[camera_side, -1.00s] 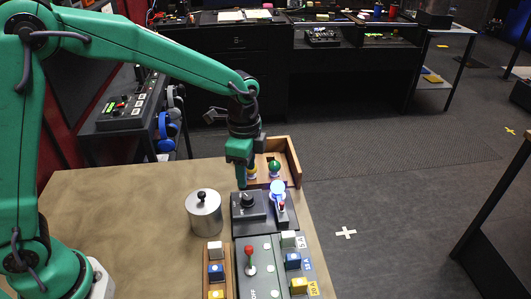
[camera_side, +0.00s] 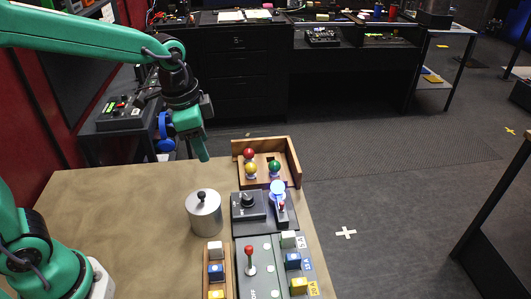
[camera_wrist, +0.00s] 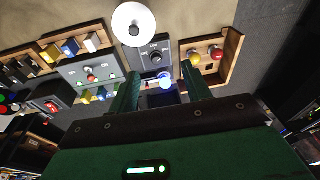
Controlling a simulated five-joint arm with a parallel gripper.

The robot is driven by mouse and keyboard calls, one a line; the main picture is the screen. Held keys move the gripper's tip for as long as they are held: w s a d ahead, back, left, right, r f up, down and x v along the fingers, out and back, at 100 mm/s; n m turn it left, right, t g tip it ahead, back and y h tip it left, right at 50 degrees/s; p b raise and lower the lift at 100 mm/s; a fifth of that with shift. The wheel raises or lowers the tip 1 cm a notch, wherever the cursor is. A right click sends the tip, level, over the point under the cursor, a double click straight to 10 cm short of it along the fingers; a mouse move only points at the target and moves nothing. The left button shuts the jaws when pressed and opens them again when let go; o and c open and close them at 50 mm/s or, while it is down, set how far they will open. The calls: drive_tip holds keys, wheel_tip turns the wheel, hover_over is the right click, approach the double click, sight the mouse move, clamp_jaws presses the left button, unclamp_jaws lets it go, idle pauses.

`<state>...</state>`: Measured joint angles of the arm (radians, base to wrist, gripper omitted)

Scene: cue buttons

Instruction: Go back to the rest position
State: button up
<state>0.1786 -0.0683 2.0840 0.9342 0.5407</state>
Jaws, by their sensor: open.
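My gripper (camera_side: 198,147) is raised above the far edge of the table, left of the wooden tray, and touches nothing. In the wrist view my gripper (camera_wrist: 162,84) shows two green fingers spread apart with nothing held between them. The lamp also shows in the wrist view (camera_wrist: 166,81).
A wooden tray (camera_side: 293,160) holds red, yellow and green balls. A lidded metal canister (camera_side: 204,216) stands left of the knob box. A grey panel with a red-tipped lever (camera_side: 250,258) and colored blocks lie nearer. The table's left part (camera_side: 110,210) is clear.

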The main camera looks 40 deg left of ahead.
drive_tip(key=s+a+r+n+t, duration=0.1)
drive_tip(key=s+a+n, duration=0.2)
drive_tip(key=s, duration=0.3)
drive_tip(key=s+a+r+n+t, duration=0.2)
drive_tip(key=s+a+n, duration=0.1)
drive_tip(key=s+n, duration=0.2)
drive_tip(key=shift+s+a+r, duration=0.25)
drive_tip(key=shift+s, duration=0.95)
